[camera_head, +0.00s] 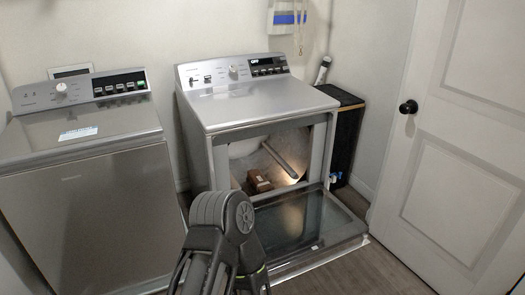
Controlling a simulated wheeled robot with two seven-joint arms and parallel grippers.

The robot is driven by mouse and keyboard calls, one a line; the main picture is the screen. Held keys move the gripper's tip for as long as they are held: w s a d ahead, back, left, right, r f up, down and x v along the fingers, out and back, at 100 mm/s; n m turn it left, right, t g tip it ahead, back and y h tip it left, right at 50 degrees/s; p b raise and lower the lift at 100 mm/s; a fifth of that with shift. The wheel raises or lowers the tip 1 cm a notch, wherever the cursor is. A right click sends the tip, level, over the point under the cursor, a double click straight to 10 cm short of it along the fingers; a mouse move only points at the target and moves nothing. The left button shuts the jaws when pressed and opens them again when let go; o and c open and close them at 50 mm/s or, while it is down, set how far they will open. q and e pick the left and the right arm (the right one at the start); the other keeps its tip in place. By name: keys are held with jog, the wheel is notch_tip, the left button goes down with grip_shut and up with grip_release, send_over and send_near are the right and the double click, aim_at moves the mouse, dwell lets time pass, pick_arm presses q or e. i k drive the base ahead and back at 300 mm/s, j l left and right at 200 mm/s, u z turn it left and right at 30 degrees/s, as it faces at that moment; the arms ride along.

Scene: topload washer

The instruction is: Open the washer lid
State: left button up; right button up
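The top-load washer (75,215) stands at the left, with a grey top and a control panel at its back. Its lid (88,122) lies flat and closed, with a pale label on it. A grey rounded joint of one of my arms (224,212) rises at the bottom centre, in front of the second machine and right of the washer. I cannot tell which arm it belongs to. No gripper fingertips show in the head view, so neither gripper is seen near the lid.
A second machine (258,105) stands right of the washer, its front door (310,228) folded down open over the floor. A brown box-like object (259,181) sits inside its opening. A dark narrow unit (343,135) stands beside it. A white door (455,130) is at the right.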

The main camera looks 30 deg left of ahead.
aim_at(32, 137)
jog(key=u, duration=2.4)
jog(key=z, duration=0.4)
jog(key=i+j+z, duration=0.1)
jog(key=i+z, duration=0.3)
jog(key=i+j+z, duration=0.4)
jog(key=i, duration=0.2)
jog(key=i+j, duration=0.2)
jog(key=i, duration=0.25)
